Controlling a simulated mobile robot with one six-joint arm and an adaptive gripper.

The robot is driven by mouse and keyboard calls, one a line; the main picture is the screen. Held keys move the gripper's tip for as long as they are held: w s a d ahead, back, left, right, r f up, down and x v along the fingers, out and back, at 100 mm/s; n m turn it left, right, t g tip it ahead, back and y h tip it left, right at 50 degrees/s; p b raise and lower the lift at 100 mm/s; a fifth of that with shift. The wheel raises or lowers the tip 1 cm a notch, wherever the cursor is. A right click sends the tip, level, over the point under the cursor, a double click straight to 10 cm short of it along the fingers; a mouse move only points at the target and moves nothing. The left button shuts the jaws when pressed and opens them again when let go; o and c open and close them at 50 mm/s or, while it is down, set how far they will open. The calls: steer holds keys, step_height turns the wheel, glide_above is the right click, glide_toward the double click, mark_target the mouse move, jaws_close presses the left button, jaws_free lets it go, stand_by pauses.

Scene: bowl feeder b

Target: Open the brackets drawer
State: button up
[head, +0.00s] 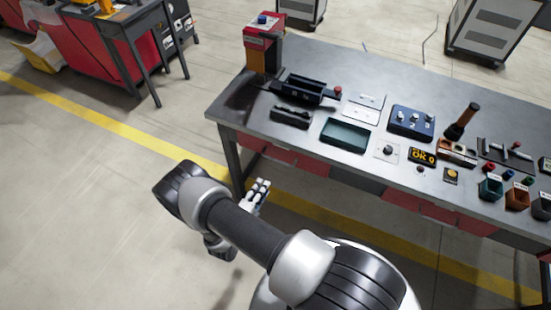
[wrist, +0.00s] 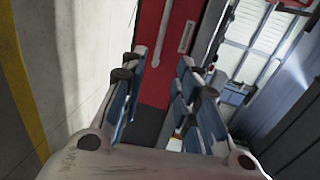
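My gripper (head: 260,192) hangs in front of the workbench's near side, at its left end, below the top. In the wrist view my gripper (wrist: 163,85) has its blue-padded fingers spread apart, with nothing held between them. A red drawer front (wrist: 165,45) with a pale label (wrist: 186,37) lies beyond the fingertips; the label is too small to read. In the head view red drawer fronts (head: 310,163) run under the bench top. They look shut, and I cannot tell which one is the brackets drawer. No contact between fingers and drawer is visible.
The workbench (head: 225,107) carries a red-topped machine (head: 263,48), a green tray (head: 344,134), a blue box (head: 411,122) and small bins (head: 490,187) at the right. A bench leg (head: 232,165) stands near my gripper.

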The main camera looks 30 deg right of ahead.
mark_target(280, 161)
steer(key=b+x, duration=0.3)
steer(key=x, duration=1.3)
steer(key=shift+w+d, duration=0.15)
steer(key=shift+d, duration=0.25)
steer(key=shift+c, duration=0.5)
jaws_close()
